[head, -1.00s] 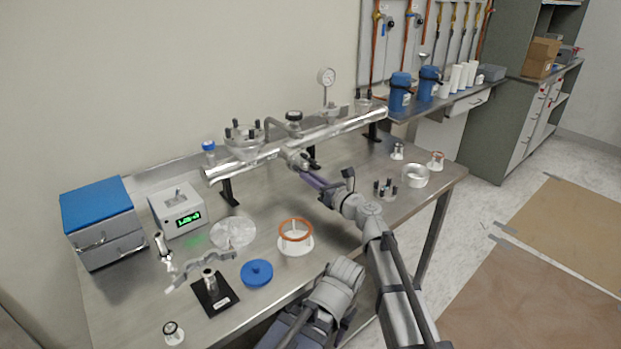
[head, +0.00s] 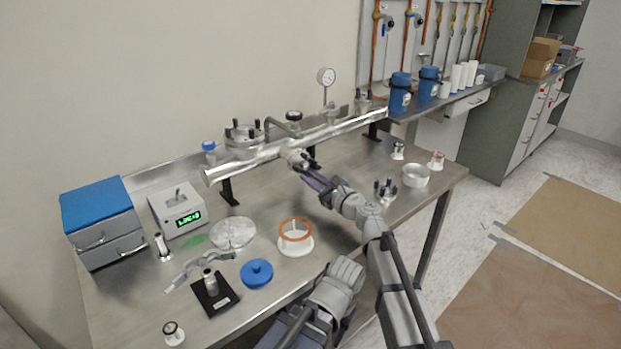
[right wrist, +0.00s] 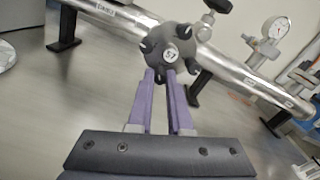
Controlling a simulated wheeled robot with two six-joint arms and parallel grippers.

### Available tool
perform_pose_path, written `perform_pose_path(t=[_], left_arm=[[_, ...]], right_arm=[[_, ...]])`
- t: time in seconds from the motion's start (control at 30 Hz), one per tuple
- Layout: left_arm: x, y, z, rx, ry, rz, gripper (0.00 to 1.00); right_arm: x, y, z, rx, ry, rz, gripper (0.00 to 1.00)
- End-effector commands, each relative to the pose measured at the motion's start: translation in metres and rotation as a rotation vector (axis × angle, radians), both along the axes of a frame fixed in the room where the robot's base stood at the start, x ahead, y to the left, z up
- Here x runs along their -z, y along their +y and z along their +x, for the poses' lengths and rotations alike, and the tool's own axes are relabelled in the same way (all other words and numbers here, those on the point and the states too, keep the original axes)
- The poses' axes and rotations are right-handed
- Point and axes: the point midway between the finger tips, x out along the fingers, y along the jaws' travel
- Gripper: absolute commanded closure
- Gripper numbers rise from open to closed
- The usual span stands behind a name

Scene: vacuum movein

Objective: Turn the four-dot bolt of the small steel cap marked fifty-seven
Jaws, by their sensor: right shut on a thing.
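The small steel cap (right wrist: 178,50) closes a short port on the steel tube (right wrist: 120,14); its white label reads 57 in the right wrist view. Several dark bolts stand around its rim. Their dot marks are too small to read. My right gripper (right wrist: 161,76) is shut on one dark bolt (right wrist: 160,75) at the cap's lower edge, and its purple fingers partly hide that bolt. In the head view the right gripper (head: 304,169) reaches the cap (head: 296,157) at the tube's front.
The tube (head: 340,128) stands on dark supports above the steel table (head: 350,240). A pressure gauge (head: 326,77) rises behind it. A white stand with an orange ring (head: 295,243), a blue lid (head: 257,273) and a steel ring (head: 416,176) lie on the table in front.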

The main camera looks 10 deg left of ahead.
Motion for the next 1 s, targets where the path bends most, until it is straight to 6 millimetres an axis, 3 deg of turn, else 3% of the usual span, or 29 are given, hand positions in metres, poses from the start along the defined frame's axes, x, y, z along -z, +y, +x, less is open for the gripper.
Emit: perform_pose_path(t=[0.47, 0.5, 0.73, 1.0], left_arm=[[0.0000, 0.0000, 0.0000, 0.000, 0.000, 0.000, 0.52], [0.0000, 0.0000, 0.0000, 0.000, 0.000, 0.000, 0.52], [0.0000, 0.0000, 0.0000, 0.000, 0.000, 0.000, 0.52], [0.0000, 0.0000, 0.0000, 0.000, 0.000, 0.000, 0.52]], right_arm=[[0.0001, 0.0002, -0.0004, -0.001, -0.010, -0.008, 1.00], [0.0001, 0.0002, -0.0004, -0.001, -0.010, -0.008, 0.78], [0.0001, 0.0001, -0.0003, -0.001, -0.009, -0.008, 0.52], [0.0001, -0.0004, -0.0006, 0.000, -0.009, -0.007, 0.52]])
